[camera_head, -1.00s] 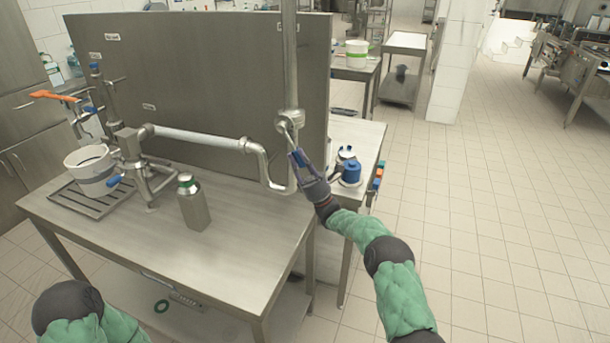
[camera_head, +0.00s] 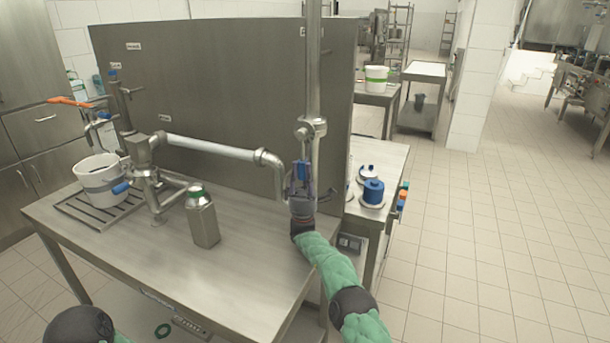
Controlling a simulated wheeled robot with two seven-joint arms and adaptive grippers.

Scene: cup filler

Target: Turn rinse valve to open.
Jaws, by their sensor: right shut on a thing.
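A metal valve (camera_head: 312,127) sits on the vertical steel pipe (camera_head: 314,60) at the right end of the grey panel. I take it for the rinse valve, but no readable label shows this. Its lever hangs down, with a blue grip at the lower end. My right gripper (camera_head: 301,178) reaches up from below and is shut on this grip, its fingers partly hiding it. My left gripper is out of view; only a dark and green part of my left arm shows at the bottom left.
The steel table holds a metal bottle (camera_head: 202,219), a white bucket (camera_head: 102,180) on a drip grate, and the filler stand (camera_head: 146,170) with its horizontal pipe (camera_head: 210,148). An orange lever (camera_head: 72,101) is at the left. Blue-topped items (camera_head: 373,192) stand on the side table at right.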

